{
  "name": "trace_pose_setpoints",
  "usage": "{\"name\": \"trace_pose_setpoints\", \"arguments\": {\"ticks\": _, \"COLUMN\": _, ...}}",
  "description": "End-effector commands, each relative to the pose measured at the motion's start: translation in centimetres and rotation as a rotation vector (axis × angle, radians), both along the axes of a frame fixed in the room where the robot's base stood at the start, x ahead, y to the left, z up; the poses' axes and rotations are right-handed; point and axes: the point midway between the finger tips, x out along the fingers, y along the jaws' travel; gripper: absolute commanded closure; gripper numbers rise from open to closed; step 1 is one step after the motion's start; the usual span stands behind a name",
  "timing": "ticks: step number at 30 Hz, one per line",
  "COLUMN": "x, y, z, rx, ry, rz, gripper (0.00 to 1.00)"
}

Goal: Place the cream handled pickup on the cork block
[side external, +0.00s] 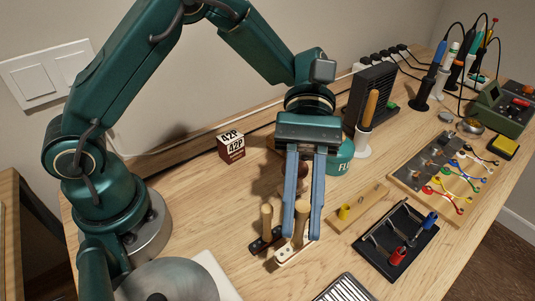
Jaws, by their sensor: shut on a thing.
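My gripper (302,236) points down, with its blue fingers shut on the wooden handle of the cream pickup (287,256). The cream base shows just below the fingertips, close to the table; I cannot tell whether it touches. A black pickup (262,243) with a similar wooden peg handle stands close on its left. A flat tan block (369,203) with a yellow piece near its left end lies to the right of my gripper. I cannot tell for sure whether this is the cork block. My fingers and wrist hide part of the table behind them.
A black stand (404,240) with red and blue parts lies to the right, beyond it a wooden wiring board (408,178). A striped metal piece (345,289) is at the front edge. A small 42P box (231,146) stands behind left. Bare table lies left of the pickups.

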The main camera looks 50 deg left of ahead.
Motion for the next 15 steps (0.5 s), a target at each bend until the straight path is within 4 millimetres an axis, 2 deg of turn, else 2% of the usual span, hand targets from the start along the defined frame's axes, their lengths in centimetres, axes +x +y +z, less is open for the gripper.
{"name": "trace_pose_setpoints", "arguments": {"ticks": 3, "x": 0.1, "y": -0.1, "z": 1.5, "rx": 0.003, "ry": -0.006, "rz": 0.005, "gripper": 1.00}}
{"name": "trace_pose_setpoints", "arguments": {"ticks": 8, "x": 1.4, "y": -0.9, "z": 1.9, "rx": 0.014, "ry": -0.011, "rz": 0.096, "gripper": 1.00}}
{"name": "trace_pose_setpoints", "arguments": {"ticks": 11, "x": 3.9, "y": -1.2, "z": 2.0, "rx": 0.017, "ry": -0.019, "rz": 0.254, "gripper": 1.00}}
{"name": "trace_pose_setpoints", "arguments": {"ticks": 15, "x": 8.8, "y": 0.3, "z": 2.4, "rx": 0.020, "ry": -0.023, "rz": 0.539, "gripper": 1.00}}
